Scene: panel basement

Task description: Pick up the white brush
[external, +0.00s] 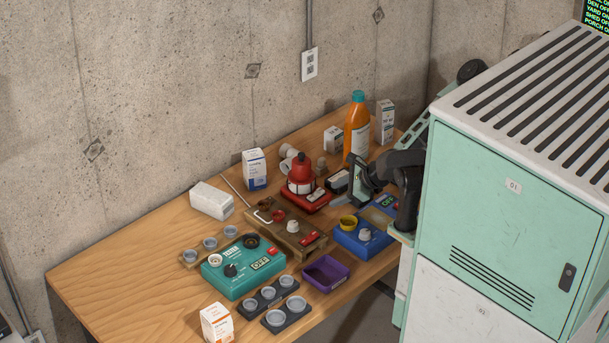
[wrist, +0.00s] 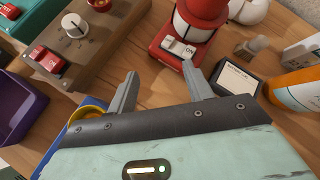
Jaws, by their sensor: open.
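I cannot make out a clear white brush in either view. A white oblong block (external: 212,200) lies at the back left of the wooden table; I cannot tell whether it is a brush. White rounded pieces (external: 288,151) lie behind the red device (external: 303,180), and part of them shows at the top of the wrist view (wrist: 250,10).
A teal box (external: 243,267), a purple tray (external: 326,273) and a blue box (external: 362,240) stand along the front. An orange bottle (external: 357,128) and a white carton (external: 385,122) stand at the back right. The table's left end (external: 120,260) is clear.

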